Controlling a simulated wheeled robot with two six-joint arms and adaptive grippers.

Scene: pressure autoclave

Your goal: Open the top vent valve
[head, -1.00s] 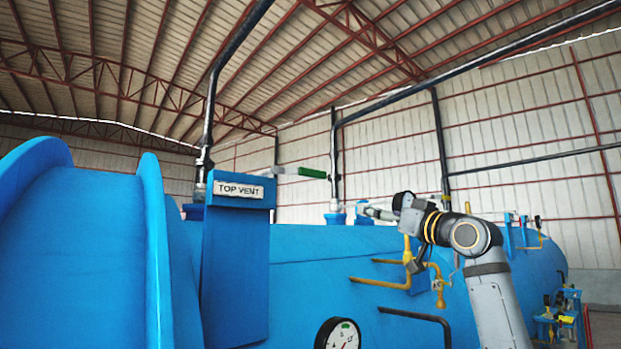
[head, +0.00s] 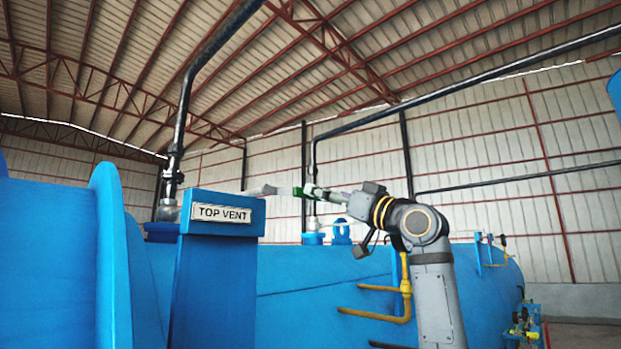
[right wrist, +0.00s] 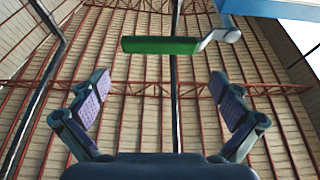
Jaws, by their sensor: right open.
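The top vent valve's lever has a grey arm (head: 262,190) and a green grip (head: 297,191). It extends right from behind the blue post (head: 213,285) with the "TOP VENT" plate (head: 222,214). In the right wrist view the green grip (right wrist: 160,45) lies crosswise beyond the fingertips, with its grey arm (right wrist: 218,38) to the right. My right gripper (right wrist: 162,88) is open, with nothing between its fingers. In the head view my right gripper (head: 310,192) is at the grip's right end; contact cannot be told. The valve body is mostly hidden. My left gripper is not in view.
A black vent pipe (head: 183,110) rises behind the post. The large blue vessel (head: 300,280) fills the lower middle, with yellow pipes (head: 385,312) on its side near my right arm. Another black pipe (head: 314,160) rises behind my right gripper. Space above the lever looks clear.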

